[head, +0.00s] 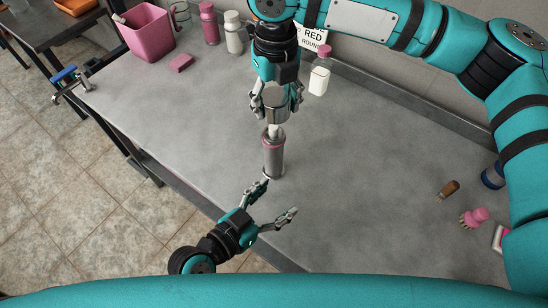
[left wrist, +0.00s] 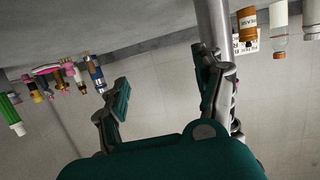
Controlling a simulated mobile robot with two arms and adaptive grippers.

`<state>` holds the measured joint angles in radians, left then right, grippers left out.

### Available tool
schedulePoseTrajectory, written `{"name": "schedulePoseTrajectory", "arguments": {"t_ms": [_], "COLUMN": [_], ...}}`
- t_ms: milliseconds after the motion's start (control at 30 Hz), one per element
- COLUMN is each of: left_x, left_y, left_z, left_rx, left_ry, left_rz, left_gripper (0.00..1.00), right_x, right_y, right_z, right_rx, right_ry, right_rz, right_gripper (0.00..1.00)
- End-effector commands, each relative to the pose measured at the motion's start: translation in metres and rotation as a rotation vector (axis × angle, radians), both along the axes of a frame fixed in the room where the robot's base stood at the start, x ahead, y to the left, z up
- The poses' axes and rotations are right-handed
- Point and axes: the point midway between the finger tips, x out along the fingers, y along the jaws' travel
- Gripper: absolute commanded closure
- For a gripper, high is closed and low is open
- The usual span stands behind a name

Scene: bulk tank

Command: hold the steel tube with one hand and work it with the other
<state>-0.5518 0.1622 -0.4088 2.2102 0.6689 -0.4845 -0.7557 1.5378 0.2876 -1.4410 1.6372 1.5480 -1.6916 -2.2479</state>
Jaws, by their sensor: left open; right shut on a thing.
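The steel tube (head: 273,158) is a grey upright cylinder with a pink band near its top, in the middle of the head view. My right gripper (head: 276,100) is above it, pointing down and shut on its narrower upper part. I cannot tell whether the tube's lower end touches the counter. My left gripper (head: 278,200) is open and empty, just below the tube in the head view, with its fingers apart. In the left wrist view, a grey cylinder that looks like the tube (left wrist: 212,20) runs beside the right-hand finger, partly hidden by it.
The grey counter (head: 170,110) is clear around the tube. A pink bin (head: 147,34), pink block (head: 181,62) and bottles (head: 209,24) stand at the back left. A white bottle (head: 319,80) stands behind the tube. Brushes (head: 474,217) lie at the right.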

Motion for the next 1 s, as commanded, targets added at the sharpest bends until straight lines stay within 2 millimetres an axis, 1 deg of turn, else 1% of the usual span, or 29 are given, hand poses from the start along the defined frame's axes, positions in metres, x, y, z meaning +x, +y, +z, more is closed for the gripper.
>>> {"name": "schedulePoseTrajectory", "arguments": {"t_ms": [33, 100, 167, 233, 400, 533, 667, 1000], "left_x": [0.002, 0.007, 0.011, 0.014, 0.017, 0.016, 0.016, 0.019], "left_y": [-0.007, -0.01, -0.007, -0.001, 0.018, 0.027, 0.031, 0.03], "left_z": [0.011, 0.025, 0.033, 0.036, 0.029, 0.022, 0.019, 0.02], "left_rx": [-0.05, -0.106, -0.139, -0.157, -0.141, -0.118, -0.108, -0.11], "left_ry": [-0.067, -0.153, -0.206, -0.246, -0.271, -0.264, -0.262, -0.263], "left_rz": [0.023, 0.083, 0.15, 0.235, 0.408, 0.481, 0.504, 0.504], "left_gripper": [0.3, 0.3, 0.3, 0.3, 0.3, 0.3, 0.3, 0.3], "right_x": [0.0, 0.0, 0.0, 0.0, 0.0, 0.0, 0.0, 0.0], "right_y": [0.001, 0.001, 0.002, 0.003, 0.004, 0.004, 0.004, 0.004], "right_z": [0.001, 0.001, 0.002, 0.002, 0.003, 0.003, 0.003, 0.003], "right_rx": [0.0, 0.0, 0.0, 0.0, -0.001, -0.001, -0.001, -0.001], "right_ry": [0.0, 0.0, 0.0, 0.0, -0.001, -0.001, -0.001, -0.001], "right_rz": [0.009, 0.024, 0.036, 0.048, 0.07, 0.079, 0.081, 0.081], "right_gripper": [0.73, 0.73, 0.73, 0.73, 0.73, 0.73, 0.73, 0.73]}}
